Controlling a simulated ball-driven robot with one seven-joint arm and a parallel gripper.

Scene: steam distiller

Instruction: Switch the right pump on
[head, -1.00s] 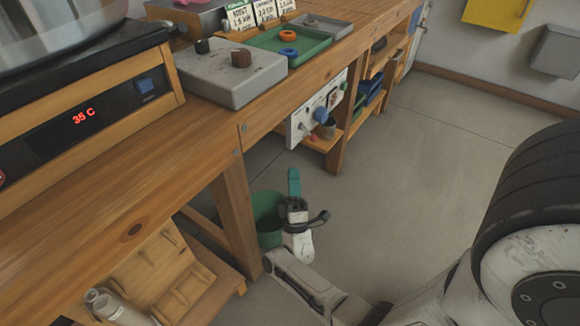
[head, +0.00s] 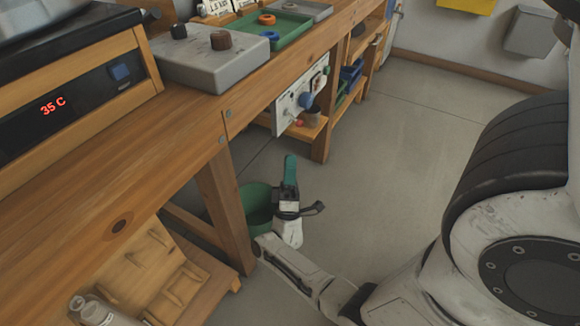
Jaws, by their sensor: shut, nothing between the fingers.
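My gripper (head: 290,171), with teal-green fingers, points up in front of the wooden bench and is shut with nothing in it. The panel carries a blue knob (head: 306,99), a red part (head: 299,122) and other small controls. A grey box (head: 193,66) on the bench top has a black knob (head: 179,31) and a brown knob (head: 221,40). I cannot tell which control belongs to the right pump.
A green bucket (head: 254,208) stands on the floor just behind my gripper. A wooden bench leg (head: 223,206) is to its left. A green tray (head: 289,32) with rings and a heater display (head: 53,106) reading 35 C are on the bench. Open floor (head: 395,160) lies to the right.

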